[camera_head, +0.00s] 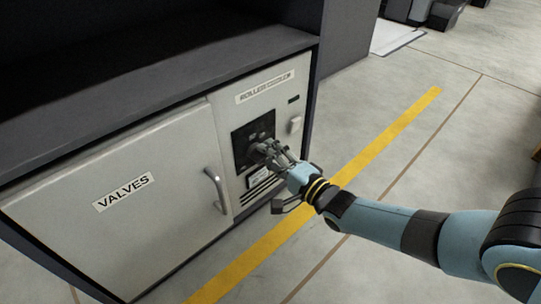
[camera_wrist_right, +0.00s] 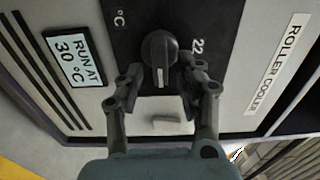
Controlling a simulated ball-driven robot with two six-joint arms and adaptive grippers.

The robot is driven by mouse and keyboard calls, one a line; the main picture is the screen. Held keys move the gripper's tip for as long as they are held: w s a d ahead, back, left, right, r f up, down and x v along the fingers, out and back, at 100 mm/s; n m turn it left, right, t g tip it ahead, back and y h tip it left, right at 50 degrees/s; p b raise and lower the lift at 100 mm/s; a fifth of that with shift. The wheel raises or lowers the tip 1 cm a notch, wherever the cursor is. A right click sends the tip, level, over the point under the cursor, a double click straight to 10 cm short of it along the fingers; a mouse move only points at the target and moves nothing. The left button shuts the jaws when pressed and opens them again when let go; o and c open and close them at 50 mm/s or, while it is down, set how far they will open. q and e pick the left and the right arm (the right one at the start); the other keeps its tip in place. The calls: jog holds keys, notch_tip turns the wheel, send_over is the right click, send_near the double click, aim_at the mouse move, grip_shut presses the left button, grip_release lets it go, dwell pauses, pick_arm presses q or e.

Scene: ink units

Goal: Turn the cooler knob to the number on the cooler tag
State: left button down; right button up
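The cooler knob (camera_wrist_right: 158,48) is black and round with a grip bar and a pale pointer line, which points toward the bottom of the wrist view. It sits on a black dial plate (camera_wrist_right: 118,38) marked "°C" and "22"; other numbers are hidden. The cooler tag (camera_wrist_right: 70,56) reads "RUN AT 30 °C". My right gripper (camera_wrist_right: 161,78) is open, its fingers on either side of the knob's lower part; contact cannot be told. In the head view the right gripper (camera_head: 268,150) covers most of the knob in front of the dial plate (camera_head: 240,150). My left gripper is not in view.
The "ROLLER COOLER" label (camera_head: 265,87) is above the dial, with a pale switch (camera_head: 296,124) to its right. A vent (camera_head: 258,190) lies below. A door marked "VALVES" (camera_head: 124,191) with a handle (camera_head: 215,190) is at left. The floor to the right is mostly clear.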

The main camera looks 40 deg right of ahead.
jog(key=s, duration=1.2)
jog(key=shift+d, duration=0.45)
